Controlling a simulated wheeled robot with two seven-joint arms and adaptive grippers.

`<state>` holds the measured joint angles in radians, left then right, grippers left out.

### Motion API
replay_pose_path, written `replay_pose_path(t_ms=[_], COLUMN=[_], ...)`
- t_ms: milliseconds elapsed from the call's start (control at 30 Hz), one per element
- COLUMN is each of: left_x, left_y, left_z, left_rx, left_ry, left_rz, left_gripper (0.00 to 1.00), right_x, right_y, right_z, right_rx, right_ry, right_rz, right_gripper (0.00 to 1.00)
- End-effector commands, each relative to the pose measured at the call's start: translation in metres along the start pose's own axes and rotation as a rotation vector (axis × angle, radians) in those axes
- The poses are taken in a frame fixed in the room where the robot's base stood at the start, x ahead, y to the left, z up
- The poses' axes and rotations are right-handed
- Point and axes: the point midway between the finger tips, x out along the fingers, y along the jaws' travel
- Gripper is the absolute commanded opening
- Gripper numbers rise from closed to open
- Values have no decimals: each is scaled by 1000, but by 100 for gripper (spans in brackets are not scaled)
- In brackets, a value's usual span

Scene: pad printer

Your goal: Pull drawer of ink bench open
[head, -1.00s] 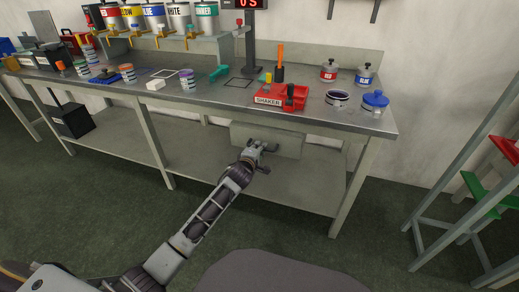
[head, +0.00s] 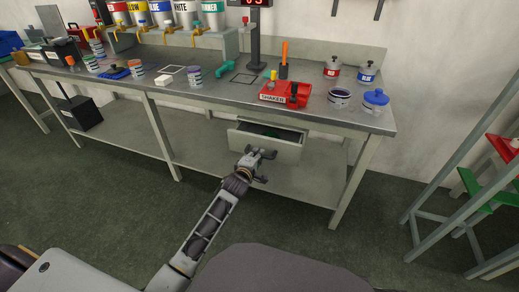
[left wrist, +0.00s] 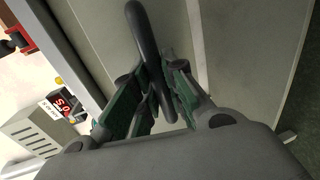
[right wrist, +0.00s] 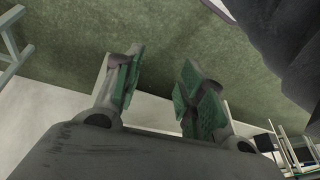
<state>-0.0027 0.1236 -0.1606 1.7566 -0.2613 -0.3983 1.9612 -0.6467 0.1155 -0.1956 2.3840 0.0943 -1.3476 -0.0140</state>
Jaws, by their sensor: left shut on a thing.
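The ink bench (head: 215,93) is a long grey metal table against the wall. Its drawer (head: 284,149) hangs under the top at the right and stands partly open, with something dark green inside. My left gripper (head: 258,157) is at the drawer's front. In the left wrist view the fingers (left wrist: 158,92) are closed around a dark bar handle (left wrist: 146,35) on the grey drawer front (left wrist: 240,50). My right gripper (right wrist: 155,85) shows only in its own wrist view, with its fingers apart and nothing between them, over green floor.
A red shaker (head: 286,93), a dark open jar (head: 339,97) and a blue-lidded jar (head: 375,101) stand on the bench above the drawer. A green-and-red stepped rack (head: 480,185) stands at the right. The floor before the bench is clear.

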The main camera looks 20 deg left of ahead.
Motion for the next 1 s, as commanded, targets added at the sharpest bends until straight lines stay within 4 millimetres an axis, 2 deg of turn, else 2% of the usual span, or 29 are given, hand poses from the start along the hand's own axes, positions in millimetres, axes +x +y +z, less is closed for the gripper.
replay_pose_path(t_ms=[333, 667, 1000], left_x=[-22, -43, -80], left_y=[-5, -9, -16], left_z=[0, 0, 0], left_rx=[0, -2, -3], left_ry=[1, 0, 1], left_rz=[-3, -4, -5], left_gripper=[0, 0, 0], right_x=[-29, -12, 16], right_y=[4, 9, 18], right_z=[-4, 3, 18], right_rx=[-7, -2, 5], right_ry=[-50, -87, -150], right_rz=[31, 40, 57], right_gripper=[40, 40, 40])
